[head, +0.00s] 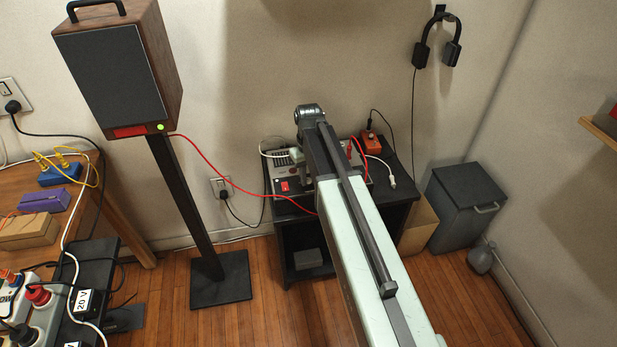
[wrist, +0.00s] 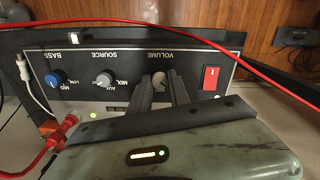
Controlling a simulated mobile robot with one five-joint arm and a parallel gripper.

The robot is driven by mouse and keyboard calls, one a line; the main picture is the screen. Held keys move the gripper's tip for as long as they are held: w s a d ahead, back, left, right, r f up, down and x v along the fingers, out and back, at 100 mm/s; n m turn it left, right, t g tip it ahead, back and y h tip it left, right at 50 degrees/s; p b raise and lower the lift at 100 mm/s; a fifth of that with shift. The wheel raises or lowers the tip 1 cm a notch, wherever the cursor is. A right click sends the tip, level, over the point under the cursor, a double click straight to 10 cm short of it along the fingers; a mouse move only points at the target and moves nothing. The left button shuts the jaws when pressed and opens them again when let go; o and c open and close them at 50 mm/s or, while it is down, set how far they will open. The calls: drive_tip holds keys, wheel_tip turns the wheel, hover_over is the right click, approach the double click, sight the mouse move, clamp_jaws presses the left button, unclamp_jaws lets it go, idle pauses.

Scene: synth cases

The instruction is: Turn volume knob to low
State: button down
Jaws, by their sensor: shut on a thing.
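The amplifier's front panel (wrist: 125,88) shows upside down in the wrist view, with the volume knob (wrist: 159,77) under the label VOLUME. My gripper (wrist: 160,82) has one dark finger on each side of this knob and is shut on it. The fingers hide part of the knob, and I cannot tell its exact setting. In the head view the amplifier (head: 285,187) stands on a black stand, partly hidden by my arm.
A source knob (wrist: 104,80), a blue bass knob (wrist: 53,79) and a red switch (wrist: 210,77) sit on the same panel. A red cable (wrist: 120,23) crosses near the panel. A tall speaker (head: 112,80) stands left; a grey bin (head: 465,205) stands right.

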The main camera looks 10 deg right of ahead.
sight(309, 180)
drive_tip(key=shift+n, duration=0.8)
drive_tip(key=c, duration=1.2)
unclamp_jaws()
drive_tip(key=shift+r, duration=0.1)
wheel_tip(309, 180, up, 8)
drive_tip(key=p, duration=0.8)
drive_tip(key=shift+f, duration=0.2)
